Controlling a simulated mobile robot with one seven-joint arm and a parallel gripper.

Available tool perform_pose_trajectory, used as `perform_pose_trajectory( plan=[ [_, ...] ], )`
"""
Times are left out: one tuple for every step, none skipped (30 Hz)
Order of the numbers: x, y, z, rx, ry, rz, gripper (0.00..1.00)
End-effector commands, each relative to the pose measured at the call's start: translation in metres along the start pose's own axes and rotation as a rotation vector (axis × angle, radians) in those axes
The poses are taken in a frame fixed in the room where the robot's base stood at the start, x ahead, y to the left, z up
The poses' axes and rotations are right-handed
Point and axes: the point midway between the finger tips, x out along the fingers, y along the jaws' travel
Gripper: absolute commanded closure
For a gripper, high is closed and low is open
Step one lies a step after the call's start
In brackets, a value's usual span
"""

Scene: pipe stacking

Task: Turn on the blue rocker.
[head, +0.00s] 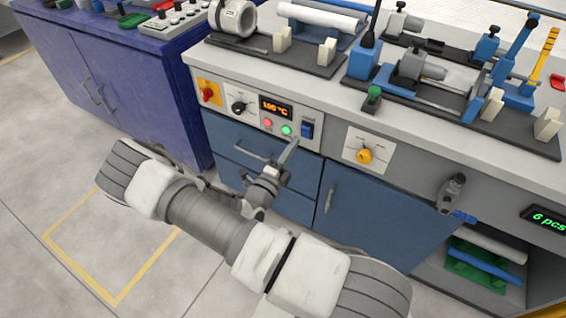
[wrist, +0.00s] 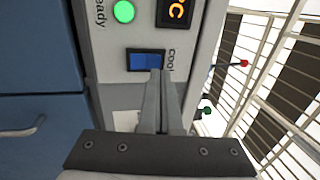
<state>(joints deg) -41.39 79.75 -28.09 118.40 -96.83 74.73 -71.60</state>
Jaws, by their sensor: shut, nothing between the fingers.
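The blue rocker (head: 307,130) sits in a dark frame on the light front panel, right of the orange display. In the wrist view the blue rocker (wrist: 145,62) is straight ahead of the fingertips, beside the word "cool". My gripper (head: 292,145) is shut and empty, its fingertips just below the rocker in the head view. In the wrist view the gripper (wrist: 160,75) overlaps the lower edge of the rocker's frame. I cannot tell whether the tips touch it. The rocker's on or off position is not clear.
Beside the rocker are a green light (head: 287,130), a red light (head: 267,123), the display (head: 275,107) reading about 100 °C, a black knob (head: 239,107) and a red switch (head: 207,95). A yellow knob (head: 364,156) is to the right. The worktop (head: 335,88) overhangs above.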

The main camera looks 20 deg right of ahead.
Motion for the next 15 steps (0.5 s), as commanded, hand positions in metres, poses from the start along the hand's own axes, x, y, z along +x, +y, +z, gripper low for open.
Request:
perform_pose_trajectory(
  plan=[
    [0.009, 0.002, -0.001, 0.001, 0.003, -0.001, 1.0],
    [0.013, 0.002, -0.001, 0.001, 0.003, -0.001, 1.0],
    [0.019, 0.002, -0.001, 0.001, 0.002, -0.001, 1.0],
    [0.023, 0.002, -0.001, 0.001, 0.003, -0.001, 1.0],
    [0.026, 0.002, 0.0, 0.001, 0.002, 0.0, 1.0],
    [0.029, 0.002, 0.0, 0.001, 0.001, 0.0, 1.0],
    [0.031, 0.001, 0.0, 0.001, 0.001, 0.0, 1.0],
    [0.033, 0.001, 0.0, 0.001, 0.0, 0.0, 1.0],
    [0.035, 0.001, 0.0, 0.001, 0.0, 0.0, 1.0],
    [0.036, 0.0, 0.0, 0.001, 0.0, 0.0, 1.0],
    [0.037, 0.0, 0.0, 0.001, 0.0, 0.0, 1.0],
    [0.037, 0.0, 0.0, 0.0, 0.0, 0.0, 1.0],
    [0.038, 0.0, 0.0, 0.0, -0.001, 0.0, 1.0],
    [0.038, 0.0, 0.0, 0.0, -0.001, 0.0, 1.0],
    [0.038, 0.0, 0.0, 0.0, -0.001, 0.0, 1.0]
  ],
)
